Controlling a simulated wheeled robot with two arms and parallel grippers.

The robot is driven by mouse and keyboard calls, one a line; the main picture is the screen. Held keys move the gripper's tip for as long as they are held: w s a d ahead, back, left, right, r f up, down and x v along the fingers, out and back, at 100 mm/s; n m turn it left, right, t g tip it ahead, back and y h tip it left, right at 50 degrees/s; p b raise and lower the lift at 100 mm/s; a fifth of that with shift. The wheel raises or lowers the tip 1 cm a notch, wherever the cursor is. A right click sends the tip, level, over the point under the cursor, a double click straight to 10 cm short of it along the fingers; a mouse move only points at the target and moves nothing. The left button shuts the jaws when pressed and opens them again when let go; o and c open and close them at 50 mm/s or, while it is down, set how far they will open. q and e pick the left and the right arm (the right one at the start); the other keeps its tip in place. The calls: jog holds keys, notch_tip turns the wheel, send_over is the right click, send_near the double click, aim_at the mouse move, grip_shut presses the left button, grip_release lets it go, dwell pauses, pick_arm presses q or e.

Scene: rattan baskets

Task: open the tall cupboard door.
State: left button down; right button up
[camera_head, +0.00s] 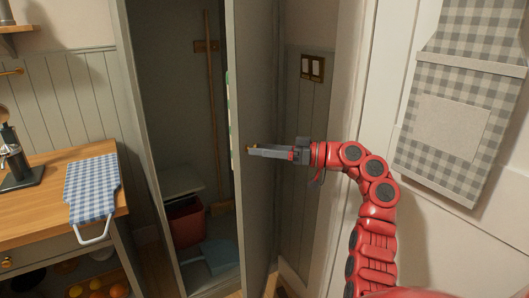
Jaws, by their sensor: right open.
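The tall cupboard (184,120) stands in the middle of the view with its interior showing. Its grey-green door (253,90) is swung open on the right side, seen at a steep angle. My right gripper (250,149) reaches in from the right, its fingers pointing left at the door at about mid-height. A small brass-coloured spot shows at the fingertips; I cannot tell whether the fingers touch it or the door. The right gripper is open, with nothing visible held. My left gripper is not in view.
Inside the cupboard are a broom (211,100), a red bucket (187,222) and a blue dustpan (220,254). A wooden counter (40,208) with a checked cloth (92,187) stands at left. A checked apron (457,110) hangs at right, by a light switch (312,68).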

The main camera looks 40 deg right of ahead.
aim_at(245, 134)
notch_tip(245, 134, up, 4)
jog(key=shift+f, duration=0.1)
jog(key=s+a+r+p, duration=0.1)
jog(key=s+a, duration=0.9)
jog(key=s, duration=0.2)
jog(key=shift+a, duration=0.15)
jog(key=shift+s, duration=0.1)
